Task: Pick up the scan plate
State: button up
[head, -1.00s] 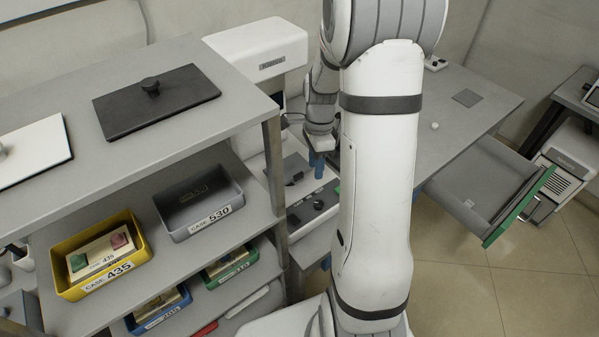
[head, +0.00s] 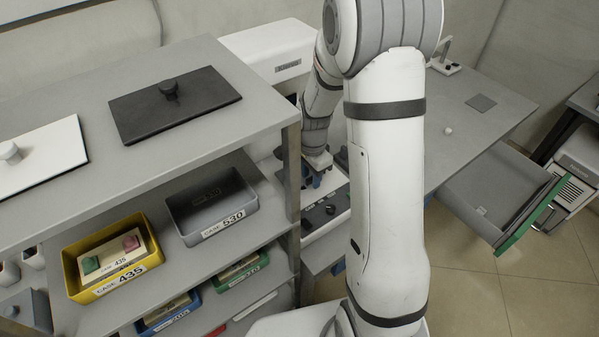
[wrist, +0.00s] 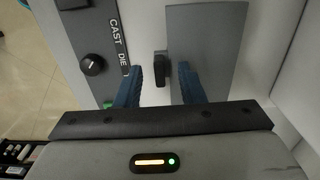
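A flat grey plate with a dark upright handle, which I take to be the scan plate (wrist: 207,45), lies on the light machine top in the wrist view. Its handle (wrist: 160,70) stands at the plate's left edge. My gripper (wrist: 160,76) is open, with one blue finger left of the handle and the other on its right, over the plate. The handle appears between the fingertips, with gaps on both sides. I cannot tell how high the tips are above the plate. In the head view my gripper (head: 314,180) is over the machine, and the plate is mostly hidden by my arm.
A control panel (wrist: 98,45) with a knob and "CAST DIE" lettering lies left of the handle. The shelf rack (head: 290,170) stands close left of my gripper, holding labelled trays. A green-fronted drawer (head: 530,215) stands open at right.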

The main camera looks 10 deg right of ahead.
jog(key=shift+f, duration=0.15)
grip_shut()
dwell(0.5)
